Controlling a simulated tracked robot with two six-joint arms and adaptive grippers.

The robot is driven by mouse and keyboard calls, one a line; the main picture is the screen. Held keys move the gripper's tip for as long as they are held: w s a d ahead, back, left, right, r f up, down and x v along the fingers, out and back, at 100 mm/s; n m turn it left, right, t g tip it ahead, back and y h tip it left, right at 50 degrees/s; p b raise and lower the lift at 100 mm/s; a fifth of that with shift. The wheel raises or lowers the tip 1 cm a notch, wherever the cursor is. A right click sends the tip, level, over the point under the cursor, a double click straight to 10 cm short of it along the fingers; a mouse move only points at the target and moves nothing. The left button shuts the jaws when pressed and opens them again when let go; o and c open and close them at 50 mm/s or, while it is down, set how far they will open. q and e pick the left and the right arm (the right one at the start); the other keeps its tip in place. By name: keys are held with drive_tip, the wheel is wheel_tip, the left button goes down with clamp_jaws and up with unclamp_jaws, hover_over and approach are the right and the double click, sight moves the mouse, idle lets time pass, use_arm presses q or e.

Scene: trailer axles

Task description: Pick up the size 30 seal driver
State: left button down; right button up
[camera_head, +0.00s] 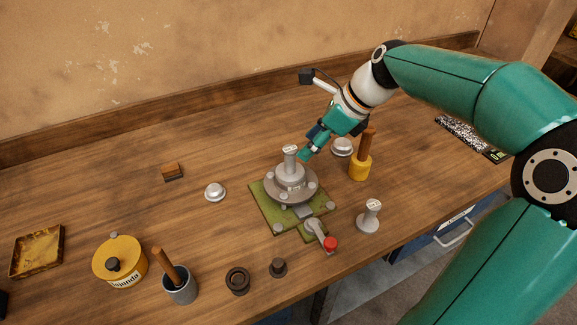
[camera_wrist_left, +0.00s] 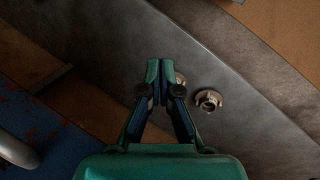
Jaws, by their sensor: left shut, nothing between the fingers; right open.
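One grey metal driver (camera_head: 290,156) with a pale marked top stands upright in the round flanged hub (camera_head: 291,184) on the green plate. A second grey driver (camera_head: 369,217) with a round base and marked top stands on the bench to the right. The size marks are too small to read, so I cannot tell which is size 30. My right gripper (camera_head: 306,154) is open, just right of the first driver's top; I cannot tell if they touch. My left gripper (camera_wrist_left: 160,70) shows only in the left wrist view, shut and empty, over a grey surface with a nut (camera_wrist_left: 208,100).
A red-knobbed lever (camera_head: 322,236) projects from the plate's front. A yellow holder with a brown handle (camera_head: 360,167) and silver cap (camera_head: 342,147) stand close to my right gripper. A yellow tin (camera_head: 119,262), grey cup (camera_head: 181,287) and dark ring (camera_head: 238,281) stand front left. The back left bench is mostly clear.

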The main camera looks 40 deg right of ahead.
sight(289, 160)
drive_tip(key=x, duration=0.2)
drive_tip(key=shift+w+a+f, duration=0.1)
drive_tip(key=shift+a+f, duration=0.05)
drive_tip(key=shift+f, duration=0.2)
drive_tip(key=shift+w+x, duration=0.25)
drive_tip(key=shift+x, duration=2.45)
drive_tip(key=shift+a+r, duration=0.1)
drive_tip(key=shift+r, duration=0.1)
drive_tip(key=shift+c, duration=0.2)
clamp_jaws()
